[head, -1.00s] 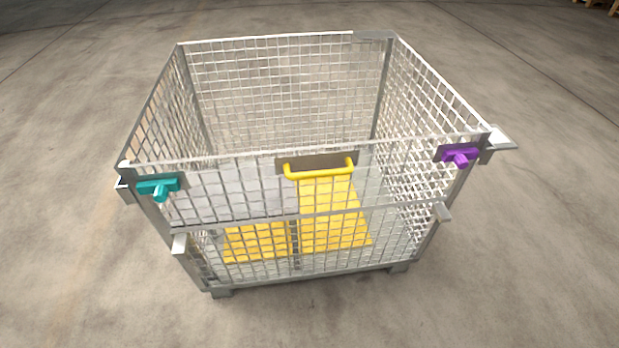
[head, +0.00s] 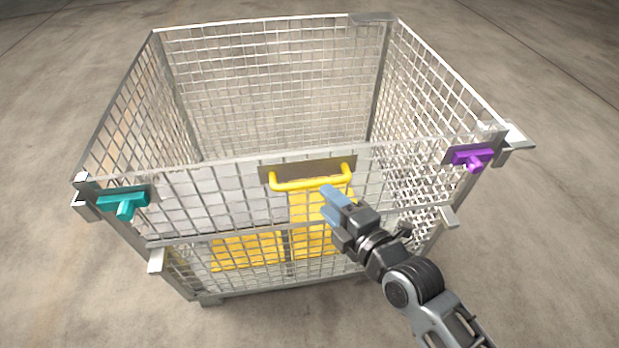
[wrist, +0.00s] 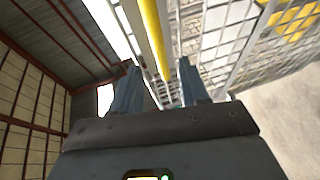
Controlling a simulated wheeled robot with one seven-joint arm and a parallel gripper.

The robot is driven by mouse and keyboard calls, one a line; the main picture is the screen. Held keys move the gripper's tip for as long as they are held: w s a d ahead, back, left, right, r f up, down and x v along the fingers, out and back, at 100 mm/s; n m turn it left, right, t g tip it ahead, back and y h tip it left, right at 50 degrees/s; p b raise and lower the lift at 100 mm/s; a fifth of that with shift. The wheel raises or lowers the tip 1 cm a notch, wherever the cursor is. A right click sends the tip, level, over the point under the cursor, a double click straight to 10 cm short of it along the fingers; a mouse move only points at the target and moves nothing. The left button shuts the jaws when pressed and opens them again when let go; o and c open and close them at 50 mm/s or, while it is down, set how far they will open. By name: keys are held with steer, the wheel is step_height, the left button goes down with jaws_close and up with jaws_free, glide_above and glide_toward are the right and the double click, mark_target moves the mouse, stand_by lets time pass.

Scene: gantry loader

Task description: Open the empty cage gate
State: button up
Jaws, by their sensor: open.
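The wire mesh cage (head: 270,95) stands upright with its front gate (head: 215,205) shut. A yellow handle (head: 311,181) sits on a plate at the top middle of the gate. A teal latch (head: 124,201) is at the gate's left top corner and a purple latch (head: 471,157) at its right top corner. My gripper (head: 334,211) is open and empty, in front of the gate, just below and right of the handle. In the wrist view the yellow handle bar (wrist: 156,38) runs ahead, between the lines of the two open fingers (wrist: 157,80); contact cannot be told.
A yellow panel (head: 245,250) shows low inside the cage, through the mesh. A metal bracket juts from the cage's right top corner (head: 518,138). The concrete floor (head: 70,290) around the cage is clear.

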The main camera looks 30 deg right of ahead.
mark_target(313, 186)
steer(key=shift+p+x, duration=0.55)
steer(key=shift+x, duration=3.4)
steer(key=shift+c, duration=0.2)
jaws_close()
